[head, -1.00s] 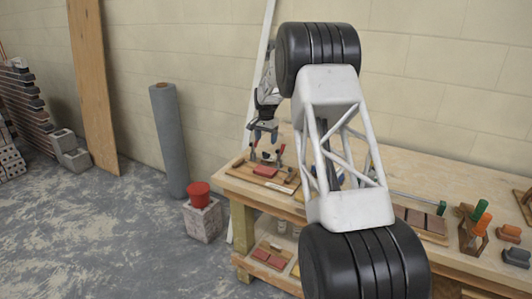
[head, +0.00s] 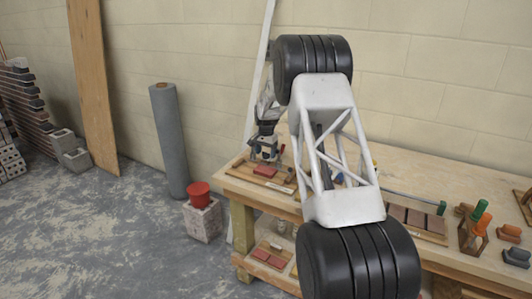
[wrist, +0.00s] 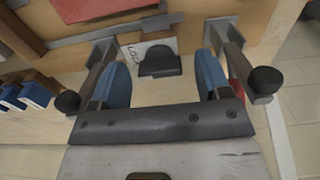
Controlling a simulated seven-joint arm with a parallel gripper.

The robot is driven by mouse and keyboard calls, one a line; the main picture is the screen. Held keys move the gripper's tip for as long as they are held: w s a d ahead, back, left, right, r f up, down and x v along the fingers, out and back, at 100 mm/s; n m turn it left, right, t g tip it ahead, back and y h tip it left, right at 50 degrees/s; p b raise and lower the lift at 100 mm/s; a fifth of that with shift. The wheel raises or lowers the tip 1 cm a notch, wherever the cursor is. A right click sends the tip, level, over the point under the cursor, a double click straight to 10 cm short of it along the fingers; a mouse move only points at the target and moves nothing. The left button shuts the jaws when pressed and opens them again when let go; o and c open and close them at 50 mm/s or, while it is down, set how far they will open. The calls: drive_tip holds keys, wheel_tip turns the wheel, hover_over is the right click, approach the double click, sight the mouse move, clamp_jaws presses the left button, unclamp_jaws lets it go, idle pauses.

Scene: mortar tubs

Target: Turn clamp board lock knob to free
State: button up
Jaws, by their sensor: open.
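The lock knob (wrist: 159,62) is a dark, flat-topped piece on the pale wooden clamp board (wrist: 180,92). A white label (wrist: 131,49) with partly hidden lettering lies beside it. My gripper (wrist: 161,74) is open, its two blue fingers on either side of the knob with gaps showing; I cannot tell how far above the board the tips are. In the head view my gripper (head: 264,155) is low over the clamp board (head: 240,170) at the bench's left end. A red brick (head: 265,171) lies on that board. The knob is too small to make out there.
The wooden workbench (head: 405,172) carries brick pieces (head: 415,219) and orange- and green-handled tools (head: 481,218) to the right. A red bucket (head: 199,194) on a block stands left of the bench.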

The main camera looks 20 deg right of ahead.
drive_tip(key=shift+c, duration=0.4)
drive_tip(key=c, duration=0.8)
drive_tip(key=shift+c, duration=0.2)
